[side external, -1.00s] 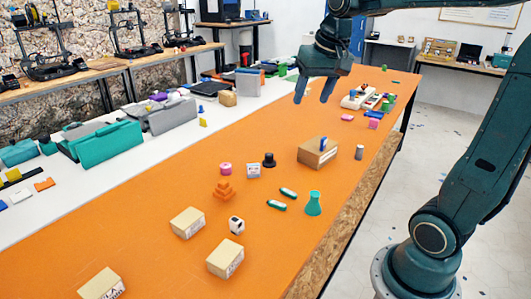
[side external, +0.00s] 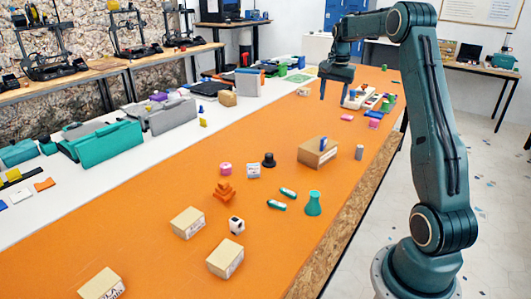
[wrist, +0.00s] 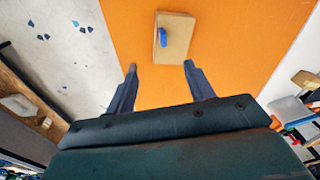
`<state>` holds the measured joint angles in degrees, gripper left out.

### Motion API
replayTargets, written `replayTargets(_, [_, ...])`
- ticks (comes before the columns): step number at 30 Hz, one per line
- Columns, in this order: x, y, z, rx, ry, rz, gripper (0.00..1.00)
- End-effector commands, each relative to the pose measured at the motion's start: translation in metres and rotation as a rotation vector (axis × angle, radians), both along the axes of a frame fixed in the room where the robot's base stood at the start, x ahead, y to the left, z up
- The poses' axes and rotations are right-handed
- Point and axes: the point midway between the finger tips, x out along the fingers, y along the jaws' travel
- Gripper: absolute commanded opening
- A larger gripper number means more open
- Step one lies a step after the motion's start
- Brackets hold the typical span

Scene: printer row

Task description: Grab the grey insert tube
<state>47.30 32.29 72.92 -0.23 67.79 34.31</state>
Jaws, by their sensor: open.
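The grey insert tube (side external: 359,152) stands upright on the orange table (side external: 150,235), just right of a cardboard box (side external: 318,153), near the table's right edge. My gripper (side external: 337,97) is open and empty, pointing down over the far part of the table, beyond the tube and box. In the wrist view my gripper (wrist: 160,66) shows its two fingers apart, with the box (wrist: 175,38) ahead of them. There I cannot make out the tube clearly; a brownish-grey patch by the left fingertip may be part of it.
A blue piece (side external: 323,143) is in the box top. A green flask (side external: 314,203), two green capsules, a black hat-like piece (side external: 269,160) and several small boxes lie nearer. A white tray of parts (side external: 357,98) is near my gripper. The table between box and tray is mostly clear.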

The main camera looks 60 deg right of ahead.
Motion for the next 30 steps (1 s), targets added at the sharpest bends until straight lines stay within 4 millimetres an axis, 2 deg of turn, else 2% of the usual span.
replayTargets(1, [-0.005, -0.017, -0.012, 0.011, 0.007, -0.043, 0.53])
replayTargets(6, [-0.024, -0.068, -0.047, 0.042, 0.025, -0.182, 0.53])
replayTargets(12, [-0.055, -0.118, -0.091, 0.078, 0.045, -0.336, 0.53])
replayTargets(15, [-0.069, -0.136, -0.109, 0.092, 0.053, -0.395, 0.53])
replayTargets(21, [-0.085, -0.153, -0.127, 0.105, 0.058, -0.458, 0.53])
replayTargets(30, [-0.087, -0.154, -0.132, 0.108, 0.060, -0.465, 0.53])
